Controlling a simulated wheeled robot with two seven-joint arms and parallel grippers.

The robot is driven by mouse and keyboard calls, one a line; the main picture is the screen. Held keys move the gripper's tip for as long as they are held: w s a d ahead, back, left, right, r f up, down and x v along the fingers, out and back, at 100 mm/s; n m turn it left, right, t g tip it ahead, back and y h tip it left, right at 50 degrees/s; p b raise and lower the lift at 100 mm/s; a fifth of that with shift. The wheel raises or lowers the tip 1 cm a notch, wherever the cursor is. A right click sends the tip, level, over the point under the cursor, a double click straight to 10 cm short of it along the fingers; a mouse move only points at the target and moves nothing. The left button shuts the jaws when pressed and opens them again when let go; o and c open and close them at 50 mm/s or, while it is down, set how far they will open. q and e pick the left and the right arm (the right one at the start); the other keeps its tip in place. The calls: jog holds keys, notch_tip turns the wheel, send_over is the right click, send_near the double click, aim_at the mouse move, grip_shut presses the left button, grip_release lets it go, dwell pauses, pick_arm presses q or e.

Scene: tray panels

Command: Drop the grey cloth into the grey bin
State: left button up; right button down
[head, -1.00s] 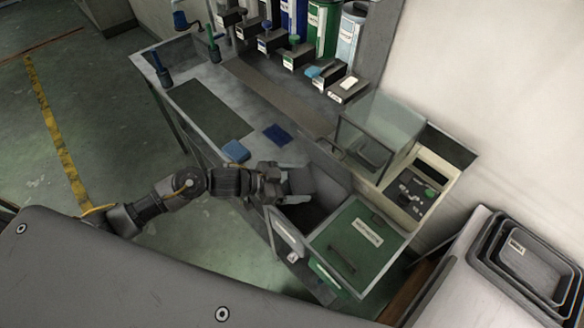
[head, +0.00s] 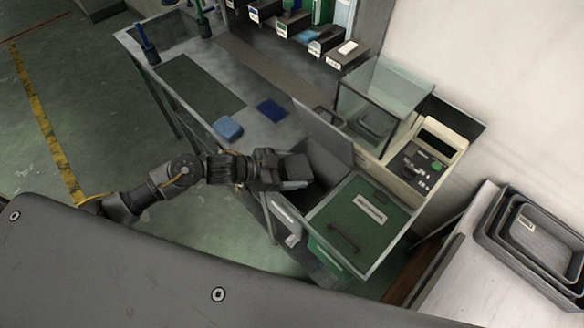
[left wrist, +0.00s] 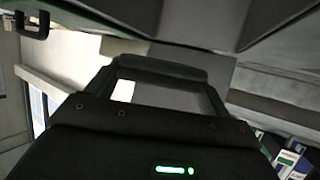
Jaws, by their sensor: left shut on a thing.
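My left gripper (head: 284,170) reaches in from the left and is shut on the grey cloth (head: 298,166), a small dark grey piece at its fingertips. It holds the cloth over the mouth of the grey bin (head: 316,190), an open dark compartment set in the bench end beside a green-lidded bin. The arm and cloth hide part of the opening, and I cannot see its bottom. In the left wrist view my gripper's dark body (left wrist: 160,100) fills the middle, and I cannot make out the cloth there. My right gripper is not in view.
The green lid (head: 362,225) with a handle lies right of the opening. A raised grey panel (head: 322,130) and a glass-sided box (head: 385,100) stand behind it. Blue cloths (head: 228,128) lie on the bench. Stacked grey trays (head: 535,245) are at far right.

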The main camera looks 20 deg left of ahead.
pick_arm(q)
jog(key=shift+f, duration=0.3)
jog(key=o, duration=0.9)
jog(key=b+v, duration=0.2)
jog(key=v, duration=0.8)
jog(key=shift+a, duration=0.4)
jog(key=shift+s+r, duration=0.1)
